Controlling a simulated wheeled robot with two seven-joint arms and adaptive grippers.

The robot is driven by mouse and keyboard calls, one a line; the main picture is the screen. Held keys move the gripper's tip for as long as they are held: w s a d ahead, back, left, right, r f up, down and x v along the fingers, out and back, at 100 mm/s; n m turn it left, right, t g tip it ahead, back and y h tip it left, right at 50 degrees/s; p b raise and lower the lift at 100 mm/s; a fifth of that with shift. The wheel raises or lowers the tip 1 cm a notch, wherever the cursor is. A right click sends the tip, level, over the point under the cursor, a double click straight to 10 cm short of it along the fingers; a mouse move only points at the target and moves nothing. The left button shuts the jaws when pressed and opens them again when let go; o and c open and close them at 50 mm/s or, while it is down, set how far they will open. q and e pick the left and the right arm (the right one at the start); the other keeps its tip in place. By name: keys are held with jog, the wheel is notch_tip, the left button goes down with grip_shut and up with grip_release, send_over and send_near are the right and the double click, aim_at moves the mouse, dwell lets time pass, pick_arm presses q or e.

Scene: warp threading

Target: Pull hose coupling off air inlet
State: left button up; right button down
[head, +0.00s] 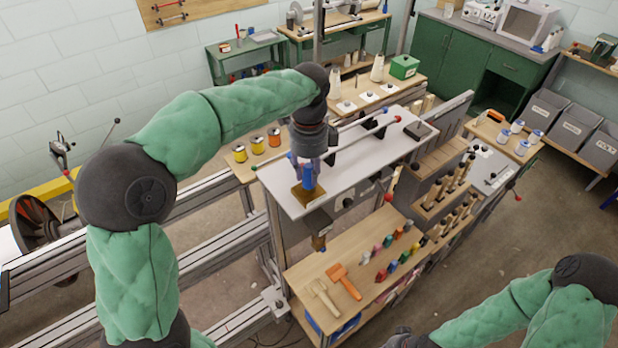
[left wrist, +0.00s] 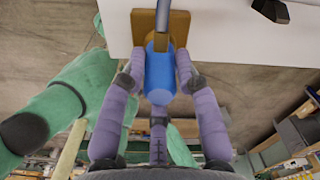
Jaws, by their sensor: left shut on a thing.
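The blue hose coupling (head: 308,178) is a short cylinder over a brown block (head: 309,194) at the near left end of the white tabletop. My left gripper (head: 308,163) reaches down onto it from above. In the left wrist view, the purple fingers of my left gripper (left wrist: 158,82) close on both sides of the blue coupling (left wrist: 160,72). The air inlet is hidden, so I cannot tell whether the coupling is seated. My right gripper is out of view; only my right arm shows at lower right.
The white tabletop (head: 285,198) carries a long rod and black brackets. Below it, a wooden bench (head: 372,285) holds mallets and several coloured pieces. Yellow and orange spools (head: 257,145) stand behind at left. Metal frame rails (head: 215,255) run at left. Floor at right is open.

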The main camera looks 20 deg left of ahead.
pick_arm(q)
jog(key=shift+r+p, duration=2.55)
jog(key=shift+r, duration=0.4)
